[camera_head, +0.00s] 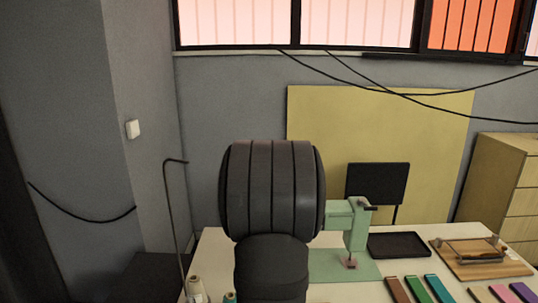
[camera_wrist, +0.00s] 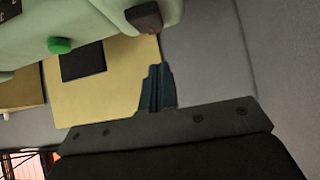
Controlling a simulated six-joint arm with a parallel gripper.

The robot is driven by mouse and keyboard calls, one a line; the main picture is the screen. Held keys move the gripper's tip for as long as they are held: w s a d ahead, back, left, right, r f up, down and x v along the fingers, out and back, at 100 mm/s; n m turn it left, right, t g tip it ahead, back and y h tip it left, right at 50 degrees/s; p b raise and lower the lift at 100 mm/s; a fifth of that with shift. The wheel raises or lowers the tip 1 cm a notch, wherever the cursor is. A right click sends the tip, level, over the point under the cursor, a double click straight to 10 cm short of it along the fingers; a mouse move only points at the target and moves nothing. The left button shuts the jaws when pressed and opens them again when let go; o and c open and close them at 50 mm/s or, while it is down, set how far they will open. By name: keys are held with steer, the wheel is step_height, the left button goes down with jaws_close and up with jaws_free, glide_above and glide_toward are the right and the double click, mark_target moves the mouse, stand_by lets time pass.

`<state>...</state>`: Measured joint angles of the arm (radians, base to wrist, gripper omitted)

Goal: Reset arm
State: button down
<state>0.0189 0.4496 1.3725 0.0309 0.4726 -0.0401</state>
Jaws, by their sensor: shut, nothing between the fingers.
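In the wrist view my gripper (camera_wrist: 157,68) has its two dark fingers close together, shut, with nothing seen between them. Its view is turned upside down, with the windows at the lower left. A pale green machine (camera_wrist: 90,25) with a green knob (camera_wrist: 60,45) fills the upper left of that view. It is close to the fingers, but the gap cannot be judged. In the head view my dark arm stands upright in the middle and hides part of the table. My gripper cannot be made out there. The green machine (camera_head: 355,230) shows just right of my arm.
On the white table (camera_head: 350,292) are a black tray (camera_head: 398,245), a wooden board with a metal clamp (camera_head: 480,258), several coloured strips (camera_head: 418,289) and thread spools (camera_head: 196,288) at left. A thin bent rod (camera_head: 170,210) stands left of my arm. A dark screen (camera_head: 377,183) stands behind.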

step_height(320, 180, down, 4)
steer(key=shift+r, duration=0.2)
step_height(320, 180, up, 9)
steer(key=s+d+m+g+h, duration=0.1)
steer(key=s+d, duration=0.7)
steer(key=s, duration=0.4)
steer(key=s+d+g+h, duration=0.1)
steer(key=s+d+h, duration=0.1)
steer(key=s+d, duration=0.6)
steer(key=s, duration=0.3)
steer(key=shift+s+d+r+m, duration=0.2)
steer(key=shift+s+d+m, duration=0.2)
